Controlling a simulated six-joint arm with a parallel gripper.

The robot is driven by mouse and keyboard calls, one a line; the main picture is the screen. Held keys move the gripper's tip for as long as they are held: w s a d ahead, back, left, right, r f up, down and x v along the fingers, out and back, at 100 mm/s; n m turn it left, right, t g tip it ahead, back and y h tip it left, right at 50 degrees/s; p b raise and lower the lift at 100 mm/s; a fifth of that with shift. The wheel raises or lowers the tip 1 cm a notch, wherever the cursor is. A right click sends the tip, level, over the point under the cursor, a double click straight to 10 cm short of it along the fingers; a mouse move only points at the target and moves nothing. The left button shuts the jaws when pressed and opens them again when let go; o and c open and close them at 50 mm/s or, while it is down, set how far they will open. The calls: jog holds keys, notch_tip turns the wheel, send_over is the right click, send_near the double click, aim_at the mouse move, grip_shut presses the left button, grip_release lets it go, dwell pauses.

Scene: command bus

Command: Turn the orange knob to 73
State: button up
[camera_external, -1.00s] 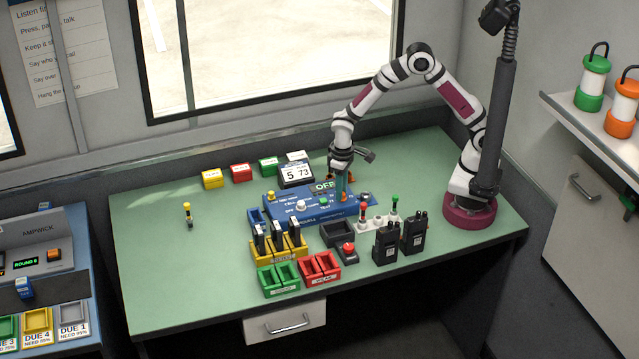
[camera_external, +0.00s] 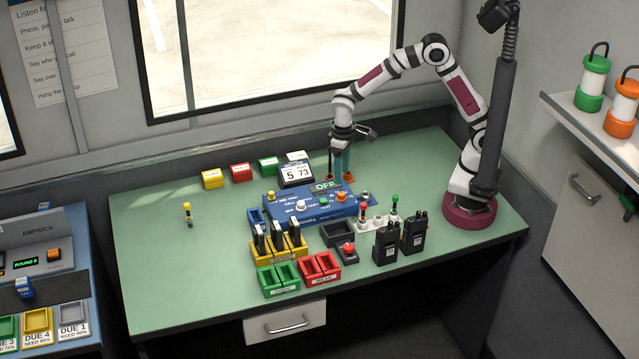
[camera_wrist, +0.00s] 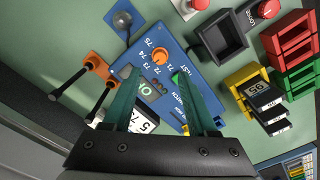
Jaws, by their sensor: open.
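The orange knob (camera_external: 342,197) sits on the right part of the blue console (camera_external: 300,215). In the wrist view the orange knob (camera_wrist: 159,57) has printed numbers around it, 71 to 75 among them; I cannot tell for sure which one it points to. My gripper (camera_external: 343,180) is behind the knob, apart from it and over the console's back edge. In the wrist view my gripper (camera_wrist: 160,68) is open and empty, with teal fingers either side of the knob in the picture. A card (camera_external: 296,174) behind the console reads 5 and 73.
Orange-ended black rods (camera_wrist: 95,65) stand close beside the left finger. A yellow rack (camera_external: 265,258) of dark upright pieces, a black tray (camera_external: 339,233) and two radios (camera_external: 414,232) stand in front of the console. The table's left side is mostly clear.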

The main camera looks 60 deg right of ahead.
notch_tip(320, 180, up, 9)
jog(key=shift+f, duration=0.1)
dwell(0.3)
jog(key=s+d+m+y, duration=0.1)
jog(key=s+d+m, duration=0.1)
jog(key=s+d, duration=0.4)
jog(key=s+d+m, duration=0.3)
jog(key=s+d, duration=0.3)
jog(key=s, duration=1.1)
jog(key=shift+s+r+m+y, duration=0.25)
jog(key=shift+r+m+y, duration=0.05)
jog(key=shift+r+y, duration=0.1)
dwell(0.7)
